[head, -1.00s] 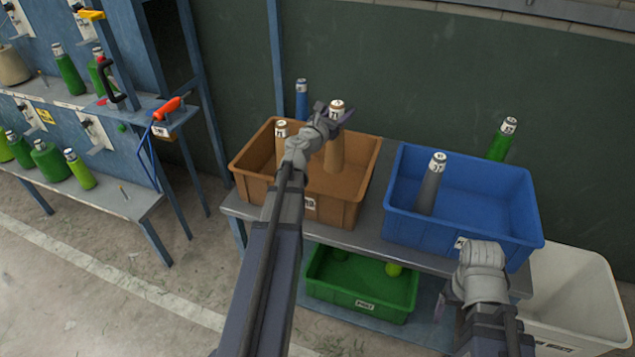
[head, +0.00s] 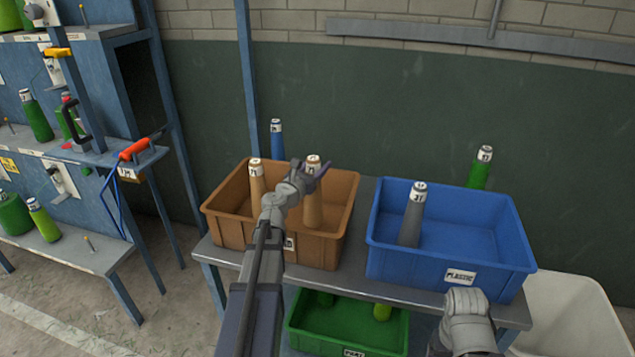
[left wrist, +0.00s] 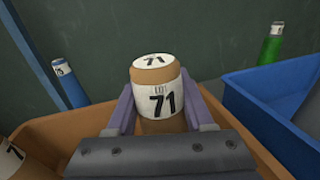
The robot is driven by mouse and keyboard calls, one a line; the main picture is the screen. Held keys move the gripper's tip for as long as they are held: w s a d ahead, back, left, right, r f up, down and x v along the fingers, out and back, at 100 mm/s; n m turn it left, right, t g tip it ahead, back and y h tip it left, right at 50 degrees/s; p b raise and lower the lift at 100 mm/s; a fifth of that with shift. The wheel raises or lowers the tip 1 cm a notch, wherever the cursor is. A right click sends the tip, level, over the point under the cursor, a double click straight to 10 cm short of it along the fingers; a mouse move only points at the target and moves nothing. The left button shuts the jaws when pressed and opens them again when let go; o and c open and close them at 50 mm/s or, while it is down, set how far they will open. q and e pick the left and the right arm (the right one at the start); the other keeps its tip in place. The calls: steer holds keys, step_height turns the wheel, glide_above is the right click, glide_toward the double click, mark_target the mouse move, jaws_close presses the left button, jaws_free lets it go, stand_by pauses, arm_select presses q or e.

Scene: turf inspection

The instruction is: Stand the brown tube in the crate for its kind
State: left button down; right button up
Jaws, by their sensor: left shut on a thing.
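The brown tube (head: 313,208) has a white band and cap label, reading 71 in the left wrist view (left wrist: 160,100). It is upright inside the brown crate (head: 338,228), in its right part. Whether its foot touches the crate floor is hidden. My left gripper (head: 311,174) is shut on the tube near its top, one finger on each side. A second brown tube (head: 257,190) stands in the left part of the same crate. My right gripper (head: 466,318) is low at the right, in front of the table edge; its fingers are hidden.
A blue crate (head: 455,262) labelled PLASTIC holds a grey tube (head: 412,218). A blue tube (head: 277,140) and a green tube (head: 480,168) show behind the crates. A green crate (head: 345,335) is below, a white bin (head: 575,315) right, a blue rack (head: 85,255) left.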

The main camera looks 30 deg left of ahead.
arm_select(q)
steer(key=shift+f+b, duration=1.95)
steer(key=shift+r, duration=0.15)
steer(key=shift+c, duration=1.4)
jaws_free()
steer(key=shift+r+p, duration=0.15)
steer(key=shift+p, duration=0.15)
steer(key=s, duration=1.2)
